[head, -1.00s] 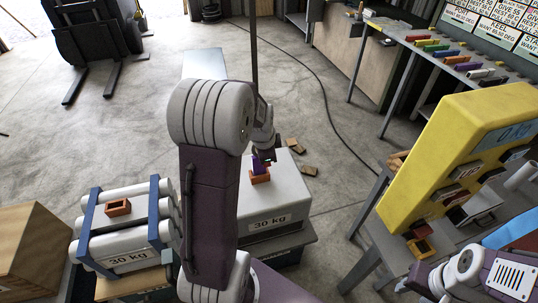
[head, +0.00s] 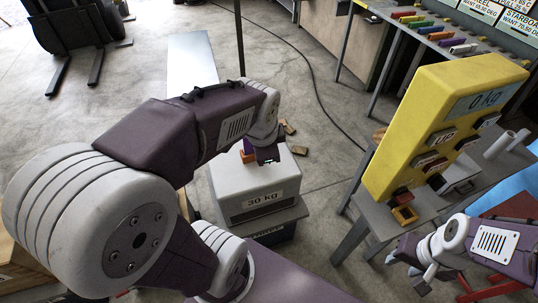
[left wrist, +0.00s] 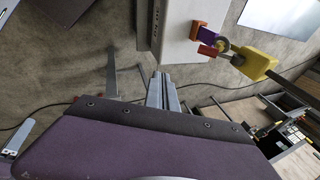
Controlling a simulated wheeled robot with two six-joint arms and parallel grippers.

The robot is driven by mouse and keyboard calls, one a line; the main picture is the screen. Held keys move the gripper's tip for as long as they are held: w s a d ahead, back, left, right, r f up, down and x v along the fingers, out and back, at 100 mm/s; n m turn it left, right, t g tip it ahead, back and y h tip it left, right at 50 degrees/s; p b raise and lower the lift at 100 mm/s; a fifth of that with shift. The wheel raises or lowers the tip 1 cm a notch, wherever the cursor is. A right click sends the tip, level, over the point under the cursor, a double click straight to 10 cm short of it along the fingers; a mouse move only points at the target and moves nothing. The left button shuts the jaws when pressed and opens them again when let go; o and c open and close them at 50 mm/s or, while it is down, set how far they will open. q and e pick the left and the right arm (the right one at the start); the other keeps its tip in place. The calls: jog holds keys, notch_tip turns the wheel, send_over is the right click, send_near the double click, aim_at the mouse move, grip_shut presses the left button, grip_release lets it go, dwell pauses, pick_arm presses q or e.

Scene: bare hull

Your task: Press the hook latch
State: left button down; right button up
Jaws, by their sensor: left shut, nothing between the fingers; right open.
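My left gripper (head: 268,157) is at the 30 kg weight (head: 262,188), partly hidden by my left arm. In the left wrist view its grey fingers (left wrist: 163,90) are shut and empty. There a yellow hook block (left wrist: 258,63) hangs on a dark line, with a grey hook ring (left wrist: 223,45) at its end. A small red part (left wrist: 207,50), perhaps the latch, is beside the ring. It is apart from my fingers, up and to the right. A purple piece (left wrist: 207,35) and an orange piece (left wrist: 197,28) join the weight. My right gripper (head: 412,262) is open and empty.
A yellow scale panel (head: 440,125) reading 0 kg stands at the right on a grey bench (head: 365,215). A tool rack (head: 450,40) is at the back right, a forklift (head: 75,28) at the back left. Floor between is mostly clear.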

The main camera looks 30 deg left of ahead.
pick_arm(q)
jog(key=s+d+r+p, duration=0.1)
jog(key=s+p, duration=0.1)
jog(key=p, duration=0.5)
jog(key=shift+d+r, duration=0.2)
jog(key=shift+w+a+f, duration=0.1)
jog(key=s+d+f+n+g+b, duration=0.1)
jog(key=f+n+b, duration=0.2)
jog(key=f+n, duration=0.2)
jog(key=s+d+f+n+g+h+b, duration=0.1)
jog(key=s+d+f+n+g+b, duration=0.1)
jog(key=f+n, duration=0.3)
notch_tip(320, 180, down, 4)
jog(key=shift+d+f+h+b, duration=0.15)
jog(key=shift+d+h+b, duration=0.15)
jog(key=shift+b, duration=0.55)
